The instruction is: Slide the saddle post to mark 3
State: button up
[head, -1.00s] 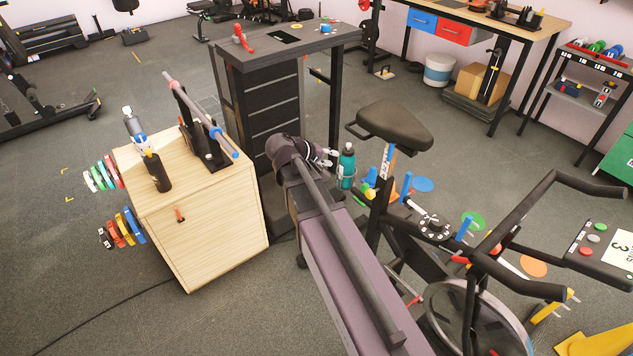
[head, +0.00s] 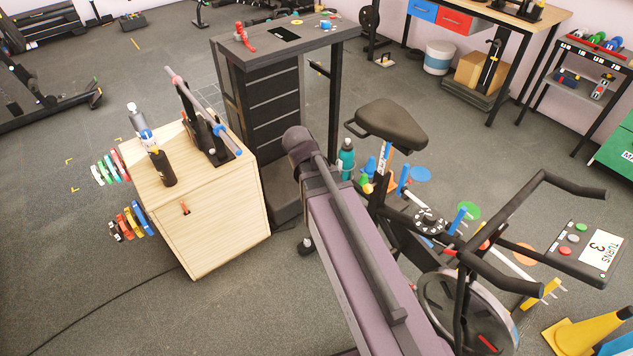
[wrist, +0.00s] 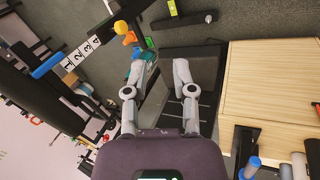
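The black saddle (head: 392,122) sits on top of the exercise bike. Below it is the saddle post (head: 385,160), with a blue part and a pale strip. In the wrist view the number strip (wrist: 83,52) reads 1 to 4, with a blue part (wrist: 47,66) beside the 1 end and a yellow knob (wrist: 122,28) past the 4 end. I cannot tell which mark the post is at.
A teal bottle (head: 346,158) stands left of the post. A wooden cabinet (head: 215,215) with a rack and bottles on top is at left. A dark tall stand (head: 275,105) rises behind my arm. The bike's handlebars (head: 510,270) are at right. Open floor lies at lower left.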

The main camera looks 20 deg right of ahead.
jog(key=shift+s+a+r+g+y+p, duration=0.15)
jog(key=shift+s+a+r+y+p, duration=0.15)
jog(key=shift+s+a+y+p, duration=0.25)
jog(key=shift+s+a+r+g+y+p, duration=0.1)
jog(key=shift+s+a+r+y+p, duration=0.3)
jog(key=shift+s+a, duration=0.25)
jog(key=shift+s+a+r+g+y+p, duration=0.15)
jog(key=shift+s+a+r+y+p, duration=0.1)
jog(key=shift+s+a+y+p, duration=0.35)
jog(key=shift+d+h+b, duration=0.15)
jog(key=shift+h+b, duration=0.1)
jog(key=shift+b, duration=0.05)
jog(key=n+t+h+b, duration=0.3)
jog(key=t+h+b, duration=0.2)
jog(key=h+b, duration=0.85)
send_near(350, 130)
jog(key=s+a+y+b, duration=0.1)
jog(key=s+a+b, duration=0.1)
jog(key=a, duration=0.1)
jog(key=shift+w+d+r, duration=0.15)
jog(key=shift+w+r, duration=0.2)
jog(key=shift+r, duration=0.1)
jog(key=b+x, duration=0.1)
jog(key=x, duration=0.8)
jog(key=b+x, duration=0.1)
jog(key=x, duration=0.3)
jog(key=shift+w+d+r+b, duration=0.15)
jog(key=shift+d+b, duration=0.2)
jog(key=shift+d, duration=0.1)
